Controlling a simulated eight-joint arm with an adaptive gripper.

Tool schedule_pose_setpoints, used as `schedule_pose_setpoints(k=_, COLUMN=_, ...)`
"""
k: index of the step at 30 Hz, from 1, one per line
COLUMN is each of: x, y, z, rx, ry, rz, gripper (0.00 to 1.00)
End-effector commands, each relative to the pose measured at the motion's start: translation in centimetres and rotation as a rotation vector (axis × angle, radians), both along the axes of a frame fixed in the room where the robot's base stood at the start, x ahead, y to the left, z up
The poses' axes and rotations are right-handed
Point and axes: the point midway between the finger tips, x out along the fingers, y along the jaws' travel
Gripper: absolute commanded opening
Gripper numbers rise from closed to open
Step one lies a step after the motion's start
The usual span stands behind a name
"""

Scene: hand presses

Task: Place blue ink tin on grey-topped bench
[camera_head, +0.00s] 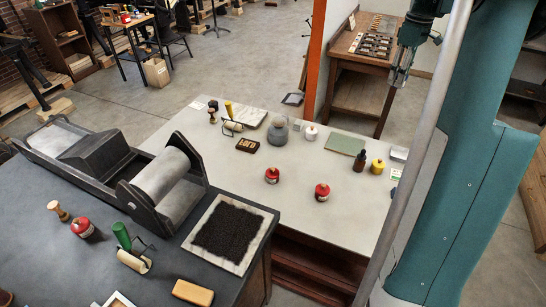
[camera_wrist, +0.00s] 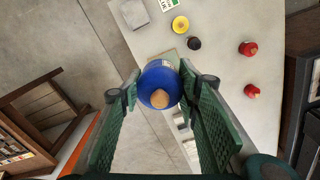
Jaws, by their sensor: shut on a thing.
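A blue ink tin (camera_wrist: 153,84) with a tan knob shows in the wrist view between my two fingers. My gripper (camera_wrist: 160,88) is shut on it and holds it up. In the head view my gripper (camera_head: 400,76) hangs at the upper right, near the wooden table; I cannot make out the tin there. A bench with a pale grey top (camera_head: 318,235) stands in the middle; it also shows below my gripper's view in the wrist picture (camera_wrist: 222,62). A second bench with a dark slate-grey top (camera_head: 50,270) stands at the left.
The dark bench carries a press (camera_head: 165,185) and an ink slab (camera_head: 228,232). An orange post (camera_head: 316,45) stands behind.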

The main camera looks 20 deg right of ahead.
Motion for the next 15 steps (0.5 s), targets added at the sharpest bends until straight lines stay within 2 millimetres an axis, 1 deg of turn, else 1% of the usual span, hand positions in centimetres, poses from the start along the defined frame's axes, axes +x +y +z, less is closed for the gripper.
schedule_pose_setpoints(k=1, x=-0.7, y=-0.7, z=0.0, rx=0.0, ry=0.0, rz=-0.01, gripper=0.17)
schedule_pose_setpoints(k=6, x=-2.8, y=-2.8, z=0.0, rx=0.0, ry=0.0, rz=-0.038, gripper=0.17)
schedule_pose_setpoints(k=11, x=-2.5, y=-2.6, z=-3.0, rx=0.0, ry=0.0, rz=-0.035, gripper=0.17)
schedule_pose_setpoints(k=15, x=-2.5, y=-2.6, z=-5.7, rx=0.0, ry=0.0, rz=-0.035, gripper=0.17)
